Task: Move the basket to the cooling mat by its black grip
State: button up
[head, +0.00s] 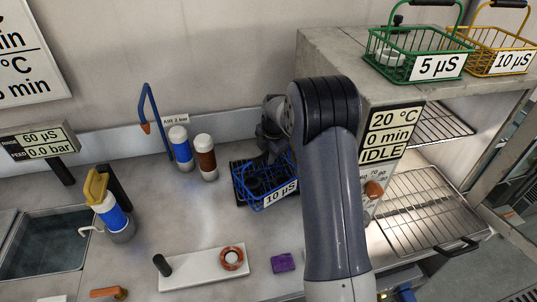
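A blue wire basket (263,199) with a "10 µS" label stands on the counter, left of the oven. Dark contents show inside it. A dark flat edge (234,166) shows behind and left of it; I cannot tell whether this is the cooling mat. My gripper (272,138) is at the basket's back right, low over it, partly hidden by my arm. Its fingers and the basket's grip are not clear, so I cannot tell whether they touch. A green basket (418,68) labelled "5 µS" and a yellow basket (502,62) labelled "10 µS" stand on the oven top, each with a black grip.
The grey oven (340,50) reads "20 °C, 0 min, IDLE"; its wire racks (425,205) show at right. A blue-and-white bottle (180,150) and a brown-and-white bottle (205,160) stand left of the basket. A white board (200,268), purple block (284,262) and sink (45,245) lie nearer.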

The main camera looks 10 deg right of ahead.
jog(key=o, duration=0.3)
jog(key=shift+o, duration=0.2)
notch_tip(320, 180, up, 12)
jog(key=s+b, duration=0.1)
jog(key=s, duration=0.1)
jog(key=shift+d+b, duration=0.35)
jog(key=shift+d, duration=0.1)
jog(key=shift+s, duration=0.1)
